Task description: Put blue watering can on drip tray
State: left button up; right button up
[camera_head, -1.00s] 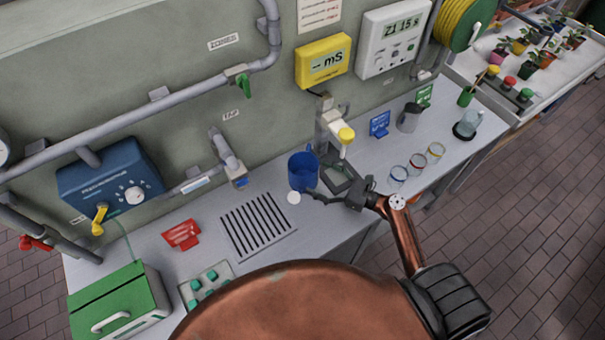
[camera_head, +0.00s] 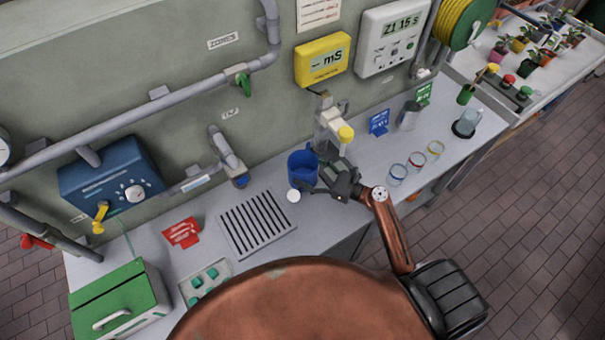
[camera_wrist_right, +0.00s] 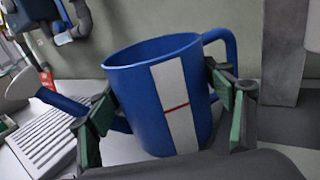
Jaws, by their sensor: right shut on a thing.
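The blue watering can (camera_head: 302,168) stands near upright at the right end of the slotted drip tray (camera_head: 256,224), beside it and not over it. In the right wrist view the can (camera_wrist_right: 140,98) shows a white strip with a red line, a handle at the right and a spout with a pale round rose at the left. My right gripper (camera_head: 318,184) is shut on the can, with green-padded fingers (camera_wrist_right: 165,115) on both sides of its body. I cannot tell whether the can's base touches the bench. The drip tray (camera_wrist_right: 42,138) also shows left of the can. My left gripper is not in view.
A tap (camera_head: 234,172) hangs above the drip tray's back edge. A dispenser with a yellow knob (camera_head: 340,133) stands just right of the can. Several glass beakers (camera_head: 416,162) stand farther right. A red sign (camera_head: 182,233) sits left of the tray.

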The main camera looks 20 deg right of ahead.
jog(key=c, duration=0.4)
jog(key=shift+r, duration=0.1)
